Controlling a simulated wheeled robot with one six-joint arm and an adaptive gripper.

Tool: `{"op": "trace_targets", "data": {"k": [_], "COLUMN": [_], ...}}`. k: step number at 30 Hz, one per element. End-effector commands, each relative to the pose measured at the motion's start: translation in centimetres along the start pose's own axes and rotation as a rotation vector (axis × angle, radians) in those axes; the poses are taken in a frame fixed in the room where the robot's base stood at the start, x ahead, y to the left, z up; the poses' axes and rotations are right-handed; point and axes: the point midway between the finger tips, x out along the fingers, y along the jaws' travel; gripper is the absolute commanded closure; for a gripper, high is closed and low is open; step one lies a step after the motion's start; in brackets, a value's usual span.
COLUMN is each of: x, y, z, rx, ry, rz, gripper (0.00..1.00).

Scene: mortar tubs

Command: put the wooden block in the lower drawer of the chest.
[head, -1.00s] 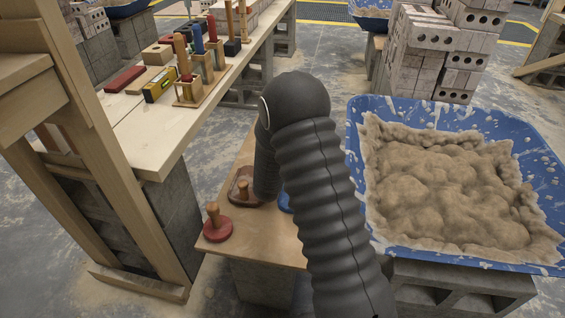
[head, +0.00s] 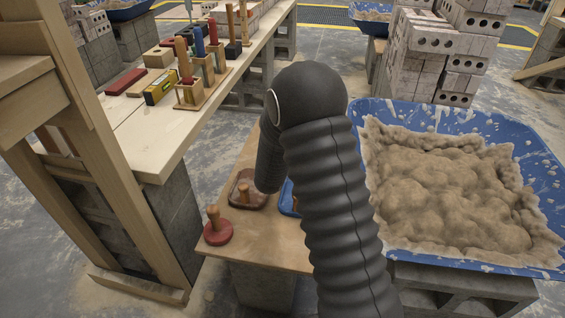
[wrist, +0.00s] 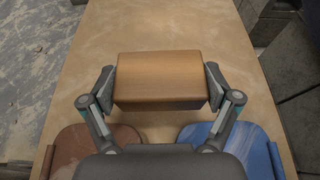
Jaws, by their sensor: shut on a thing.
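In the wrist view, the wooden block (wrist: 158,75) is a plain brown block lying crosswise between my fingers. My gripper (wrist: 159,86) is shut on it, with one finger pad against each end. The block is over a light wooden board (wrist: 160,25); whether it touches the board I cannot tell. In the head view, the block and the gripper are hidden behind my dark arm. I cannot make out the chest or its lower drawer in either view.
A long bench with tools (head: 150,125) stands left. A blue tub of mortar (head: 545,170) stands right.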

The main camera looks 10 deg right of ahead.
Motion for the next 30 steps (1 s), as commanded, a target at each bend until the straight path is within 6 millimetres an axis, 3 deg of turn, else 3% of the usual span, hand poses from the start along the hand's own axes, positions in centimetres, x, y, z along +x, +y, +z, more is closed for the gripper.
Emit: {"op": "trace_targets", "data": {"k": [1,6,15,21,24,30], "x": [-0.4,-2.0,-4.0,-4.5,-5.5,-8.7], "y": [-1.7,-5.1,-9.5,-10.8,-11.6,-8.6], "z": [0.4,2.1,4.2,5.0,4.1,1.9], "rx": [0.002,0.003,0.002,0.008,0.018,0.002], "ry": [0.001,0.0,0.001,-0.008,-0.01,-0.006], "rz": [-0.008,-0.007,-0.006,-0.011,-0.032,0.002], "gripper": [0.56,0.56,0.56,0.56,0.56,0.56]}}
